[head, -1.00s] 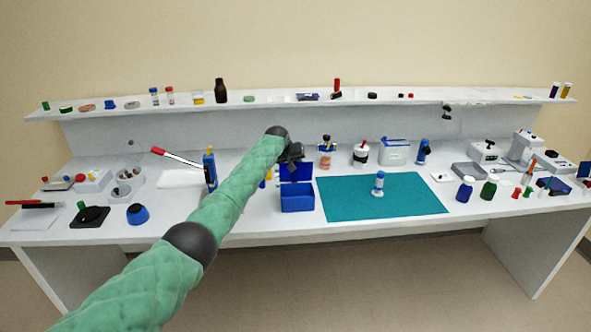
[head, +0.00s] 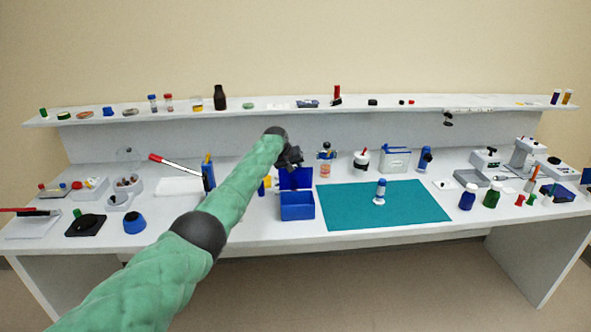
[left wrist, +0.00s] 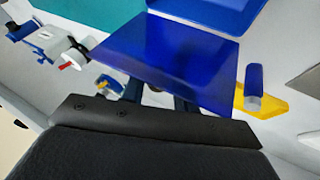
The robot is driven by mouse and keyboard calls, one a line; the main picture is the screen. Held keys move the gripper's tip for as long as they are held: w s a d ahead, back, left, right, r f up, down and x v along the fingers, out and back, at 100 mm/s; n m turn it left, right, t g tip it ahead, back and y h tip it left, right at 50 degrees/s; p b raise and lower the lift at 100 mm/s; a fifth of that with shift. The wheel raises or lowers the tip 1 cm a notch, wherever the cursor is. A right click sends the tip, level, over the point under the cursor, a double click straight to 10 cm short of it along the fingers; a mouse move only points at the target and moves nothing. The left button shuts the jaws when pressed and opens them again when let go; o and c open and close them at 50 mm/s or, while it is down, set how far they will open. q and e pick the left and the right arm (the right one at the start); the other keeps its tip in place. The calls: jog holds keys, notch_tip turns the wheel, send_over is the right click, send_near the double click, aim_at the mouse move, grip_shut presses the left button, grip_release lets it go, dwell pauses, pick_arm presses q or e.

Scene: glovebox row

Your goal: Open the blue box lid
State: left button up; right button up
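The blue box (head: 297,212) stands on the bench just left of the teal mat. Its lid (head: 296,179) stands raised, close to upright, at the back edge of the box. My left gripper (head: 291,160) is at the lid's upper edge, above and behind the box. In the left wrist view the lid (left wrist: 175,62) shows as a large blue panel close in front of the gripper. Two dark finger shapes show apart below its edge, and their tips are hidden by the lid. I cannot tell whether they touch it. My right gripper is in no view.
The teal mat (head: 395,208) holds a small blue-and-white item (head: 380,192). A blue holder (head: 208,172) stands left of my arm. A jar with a red knob (head: 361,160) and a white container (head: 396,159) stand behind the mat. A shelf (head: 300,107) runs above.

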pick_arm(q)
jog(key=shift+o, duration=0.3)
